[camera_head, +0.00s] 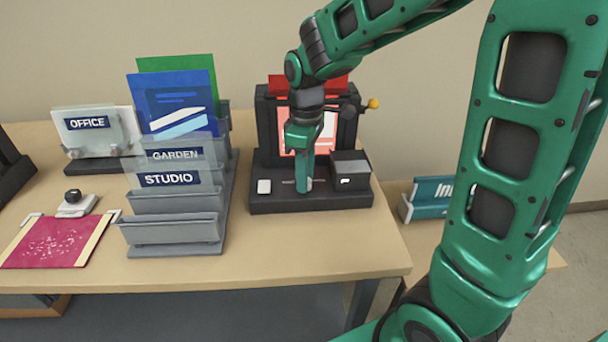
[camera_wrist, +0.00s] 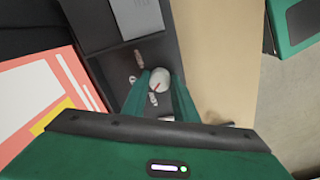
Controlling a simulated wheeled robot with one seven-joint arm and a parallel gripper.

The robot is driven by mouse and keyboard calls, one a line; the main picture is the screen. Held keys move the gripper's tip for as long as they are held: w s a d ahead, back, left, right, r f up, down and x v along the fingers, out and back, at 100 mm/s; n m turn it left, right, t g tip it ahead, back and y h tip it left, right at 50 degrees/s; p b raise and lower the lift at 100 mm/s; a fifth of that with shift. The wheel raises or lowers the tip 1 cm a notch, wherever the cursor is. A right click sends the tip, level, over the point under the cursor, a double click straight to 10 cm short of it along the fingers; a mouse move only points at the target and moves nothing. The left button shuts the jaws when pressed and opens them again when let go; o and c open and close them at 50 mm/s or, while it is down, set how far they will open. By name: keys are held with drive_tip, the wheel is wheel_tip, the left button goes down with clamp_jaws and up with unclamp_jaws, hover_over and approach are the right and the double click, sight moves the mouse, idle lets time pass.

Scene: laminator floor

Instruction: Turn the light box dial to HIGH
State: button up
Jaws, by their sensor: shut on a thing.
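The light box (camera_head: 270,202) is a black unit with a flat base and an upright panel holding a red and white sheet (camera_head: 330,130). My gripper (camera_head: 303,186) points down onto the middle of the base and hides the dial in the head view. In the wrist view, the round pale dial (camera_wrist: 160,76) sits between my two green fingers (camera_wrist: 159,88), which are shut on it. A red mark shows on the dial, pointing toward the lower left of that view. Small pale labels (camera_wrist: 153,99) lie around the dial, too small to read.
A yellow-tipped lever (camera_head: 372,104) sticks out at upper right. A grey tiered rack (camera_head: 175,203) stands left.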

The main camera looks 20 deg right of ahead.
drive_tip(key=m, duration=0.4)
drive_tip(key=shift+m, duration=0.4)
drive_tip(key=m, duration=1)
drive_tip(key=shift+m, duration=0.4)
drive_tip(key=m, duration=0.4)
drive_tip(key=shift+w+m, duration=0.1)
drive_tip(key=shift+m, duration=0.2)
drive_tip(key=o, duration=1.1)
drive_tip(key=shift+c, duration=0.2)
wheel_tip(320, 180, up, 11)
drive_tip(key=shift+d+f, duration=0.1)
drive_tip(key=shift+f, duration=0.05)
